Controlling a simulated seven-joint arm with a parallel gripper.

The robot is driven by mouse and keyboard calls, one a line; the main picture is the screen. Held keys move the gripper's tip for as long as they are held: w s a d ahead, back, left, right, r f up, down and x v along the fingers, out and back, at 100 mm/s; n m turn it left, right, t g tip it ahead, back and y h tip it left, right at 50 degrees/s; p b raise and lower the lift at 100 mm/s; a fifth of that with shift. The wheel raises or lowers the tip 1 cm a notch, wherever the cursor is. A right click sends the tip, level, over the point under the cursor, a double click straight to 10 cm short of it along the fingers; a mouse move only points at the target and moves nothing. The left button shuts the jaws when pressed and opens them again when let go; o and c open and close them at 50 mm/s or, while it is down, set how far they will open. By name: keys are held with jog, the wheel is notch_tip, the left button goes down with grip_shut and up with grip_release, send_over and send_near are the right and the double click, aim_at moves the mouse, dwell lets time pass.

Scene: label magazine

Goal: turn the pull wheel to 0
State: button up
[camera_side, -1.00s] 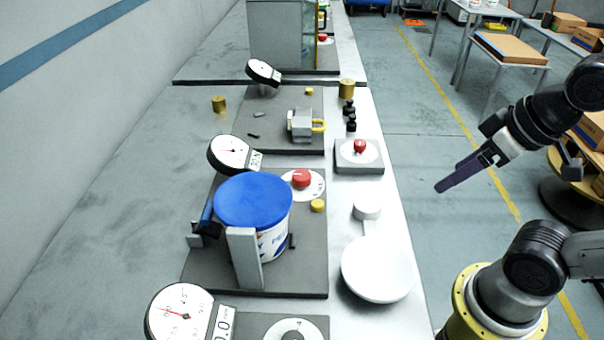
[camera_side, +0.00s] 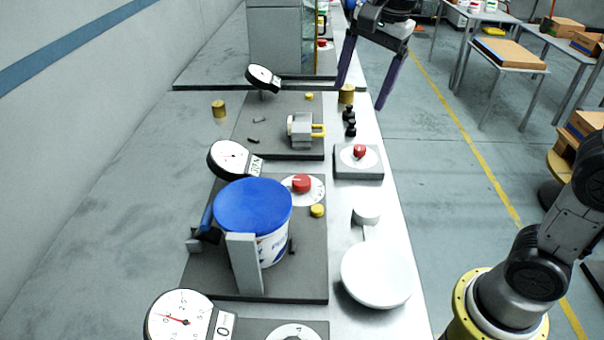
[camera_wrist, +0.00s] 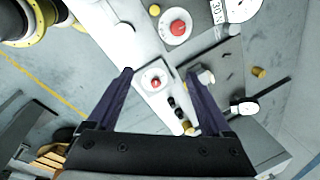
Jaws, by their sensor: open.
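Nothing in view is labelled as the pull wheel, and I cannot tell which dial it is. One red knob on a round white dial (camera_side: 359,152) sits on a grey box at the bench's right edge; it shows between my fingers in the wrist view (camera_wrist: 155,83). Another red knob (camera_side: 301,183) sits on a white disc beside the blue-lidded bucket, and also shows in the wrist view (camera_wrist: 178,27). A third dial (camera_side: 296,332) is cut off at the bottom edge. My gripper (camera_side: 361,95) is open and empty, raised above the bench beyond the grey box, fingers pointing down.
The blue-lidded bucket (camera_side: 252,208), a white pan scale (camera_side: 376,275), black weights (camera_side: 350,122) and a brass cylinder (camera_side: 346,94) stand on the bench. Round gauges (camera_side: 228,159) line the left side. A yellow-handled clamp-like block (camera_side: 303,131) is on the far plate.

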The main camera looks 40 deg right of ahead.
jog(key=w+a+f+g, duration=0.1)
jog(key=w+a+f, duration=0.2)
jog(key=w+f, duration=0.35)
jog(key=g, duration=0.1)
send_near(302, 179)
notch_tip(302, 179, down, 9)
jog(key=shift+w+a+r, duration=0.1)
jog(key=shift+a+r, duration=0.05)
grip_shut()
dwell(0.3)
